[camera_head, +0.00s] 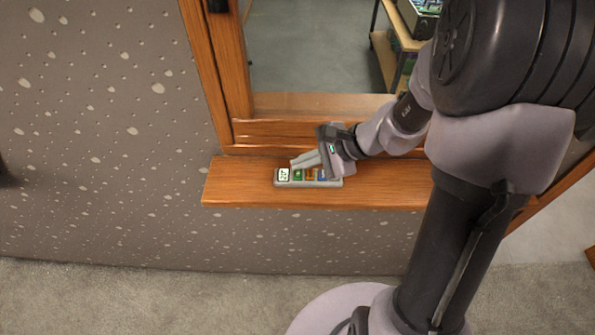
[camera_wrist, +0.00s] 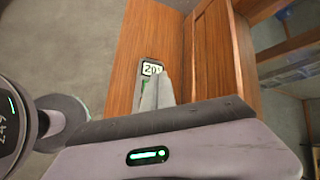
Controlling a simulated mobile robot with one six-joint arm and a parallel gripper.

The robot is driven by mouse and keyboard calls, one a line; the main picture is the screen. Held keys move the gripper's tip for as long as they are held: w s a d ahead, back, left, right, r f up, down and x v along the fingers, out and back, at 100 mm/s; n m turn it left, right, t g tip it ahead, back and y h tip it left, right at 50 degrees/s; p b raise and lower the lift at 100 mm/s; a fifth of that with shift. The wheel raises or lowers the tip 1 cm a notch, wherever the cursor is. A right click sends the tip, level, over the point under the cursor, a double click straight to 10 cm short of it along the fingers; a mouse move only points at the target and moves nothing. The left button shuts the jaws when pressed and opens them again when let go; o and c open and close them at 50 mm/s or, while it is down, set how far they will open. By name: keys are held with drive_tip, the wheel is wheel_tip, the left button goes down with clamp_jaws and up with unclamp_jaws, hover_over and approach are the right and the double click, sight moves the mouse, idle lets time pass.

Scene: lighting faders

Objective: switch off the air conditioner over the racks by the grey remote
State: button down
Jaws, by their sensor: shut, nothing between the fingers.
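The grey remote (camera_head: 283,184) lies on a wooden ledge (camera_head: 235,188) below a window opening. It has a small white display at its left end and a row of coloured buttons, green, orange and blue. My gripper (camera_head: 295,164) is shut and empty, with its fingertips right over the remote near the green button. I cannot tell whether the tips touch it. In the wrist view the remote's display (camera_wrist: 151,69) shows digits that look like 20 or 21, and my shut fingers (camera_wrist: 160,85) hide most of the buttons. The air conditioner is not in view.
The wooden window frame (camera_head: 232,70) rises just behind the ledge. Through the opening are a grey floor and a shelf rack (camera_head: 388,55) with equipment. A speckled grey wall (camera_head: 100,130) is at the left. The ledge is clear on the remote's left.

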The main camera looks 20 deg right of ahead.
sight(301, 174)
wheel_tip(301, 174, up, 5)
drive_tip(key=p, duration=0.3)
idle(0.7)
